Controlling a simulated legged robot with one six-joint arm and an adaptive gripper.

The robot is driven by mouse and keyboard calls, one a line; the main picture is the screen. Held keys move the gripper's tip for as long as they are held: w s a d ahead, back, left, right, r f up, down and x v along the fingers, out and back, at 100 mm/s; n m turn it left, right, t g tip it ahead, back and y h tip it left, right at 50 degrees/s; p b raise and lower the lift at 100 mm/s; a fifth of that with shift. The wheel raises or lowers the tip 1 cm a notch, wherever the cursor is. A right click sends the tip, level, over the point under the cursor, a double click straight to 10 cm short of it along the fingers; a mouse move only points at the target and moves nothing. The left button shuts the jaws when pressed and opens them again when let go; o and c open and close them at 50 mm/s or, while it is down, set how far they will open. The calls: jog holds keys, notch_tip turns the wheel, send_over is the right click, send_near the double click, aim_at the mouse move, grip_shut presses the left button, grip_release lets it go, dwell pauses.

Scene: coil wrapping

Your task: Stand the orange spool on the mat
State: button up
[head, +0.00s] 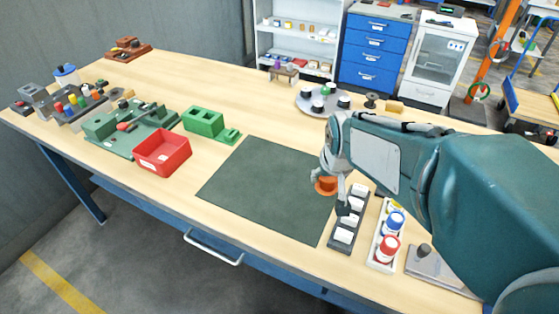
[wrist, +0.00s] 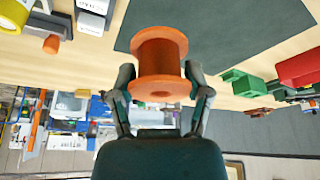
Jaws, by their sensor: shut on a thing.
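The orange spool (wrist: 161,60) is held between the two fingers of my gripper (wrist: 160,90) in the wrist view. In the head view the orange spool (head: 326,185) shows below my gripper (head: 332,172), partly hidden by the fingers. It appears over the right edge of the dark green mat (head: 265,190); I cannot tell its exact height above the surface. The mat lies flat and bare on the wooden table, and part of it shows in the wrist view (wrist: 220,28).
Right of the mat stand a dark rack with white blocks (head: 343,236) and a white tray (head: 379,262) with blue and red spools. A red bin (head: 162,152) and a green block (head: 204,122) stand left of the mat. A round grey tray (head: 312,107) is behind.

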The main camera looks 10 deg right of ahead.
jog(key=w+f, duration=0.4)
jog(key=w, duration=0.4)
send_near(306, 176)
jog(key=shift+w+d+f, duration=0.1)
jog(key=shift+w+f, duration=1.1)
jog(key=shift+f, duration=1.65)
jog(key=o, duration=1.2)
jog(key=shift+c, duration=0.2)
